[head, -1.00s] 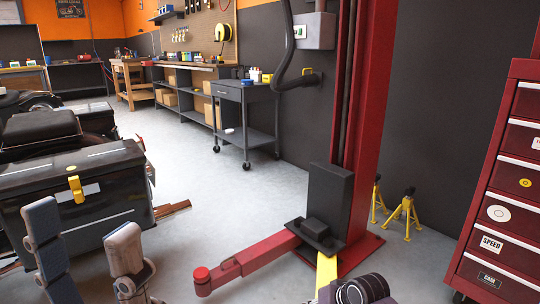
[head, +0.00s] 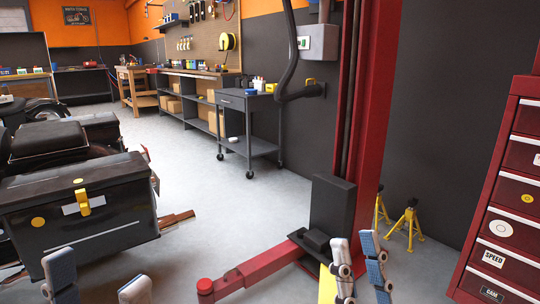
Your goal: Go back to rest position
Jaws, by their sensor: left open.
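My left gripper (head: 92,268) is at the bottom left, in front of the black case. Its two fingers stand wide apart with nothing between them, and its lower part is cut off by the picture edge. My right gripper (head: 355,242) is at the bottom, right of centre, in front of the base of the red lift post (head: 370,110). Its two fingers point up with a narrow gap between them and hold nothing that I can see. Its wrist is out of the picture.
A red lift arm (head: 262,272) reaches left along the floor. A black case (head: 85,200) on a motorcycle stands at left. A red tool cabinet (head: 510,190) is at right, near yellow stands (head: 408,222). A grey cart (head: 248,127) stands behind. Open floor (head: 225,205) lies in the middle.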

